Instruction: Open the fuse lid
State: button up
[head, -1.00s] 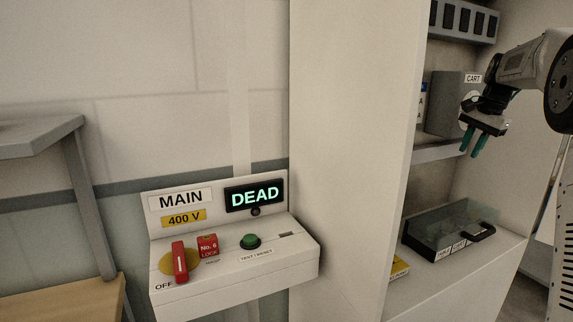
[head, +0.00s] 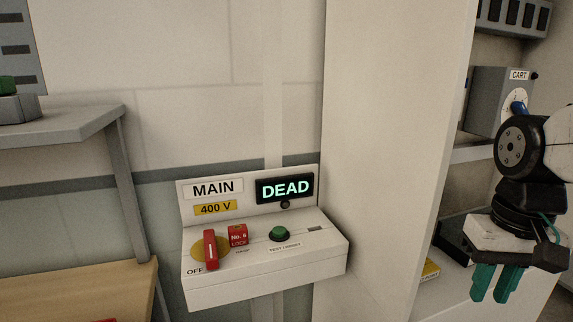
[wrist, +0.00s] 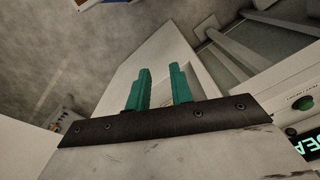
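The dark box with the clear fuse lid (head: 453,241) sits on the lower shelf of the white cabinet at the right of the head view. Only its left part shows; my gripper and wrist hide the rest, including the lid's handle. The lid's state cannot be told now. My gripper (head: 496,284) points down in front of the box, with its teal fingers apart and nothing between them. The wrist view also shows the two fingers (wrist: 160,88) apart and empty, over a white panel. I cannot tell how far they are from the box.
The cabinet's white side wall (head: 385,150) stands left of my gripper. A switch box (head: 265,265) reads DEAD, with a red handle (head: 210,248) by OFF. A yellow label (head: 431,270) lies on the shelf. A grey CART box (head: 497,98) is above. A grey bench (head: 70,130) stands left.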

jog(key=s+a+f+n+t, duration=0.1)
jog(key=s+a, duration=0.2)
jog(key=s, duration=0.2)
jog(key=shift+s+a+f+n, duration=0.2)
jog(key=shift+s+n, duration=0.1)
jog(key=shift+s, duration=0.1)
jog(key=shift+s+a+r, duration=0.1)
jog(key=shift+a+r, duration=0.2)
jog(key=shift+r, duration=0.05)
grip_shut()
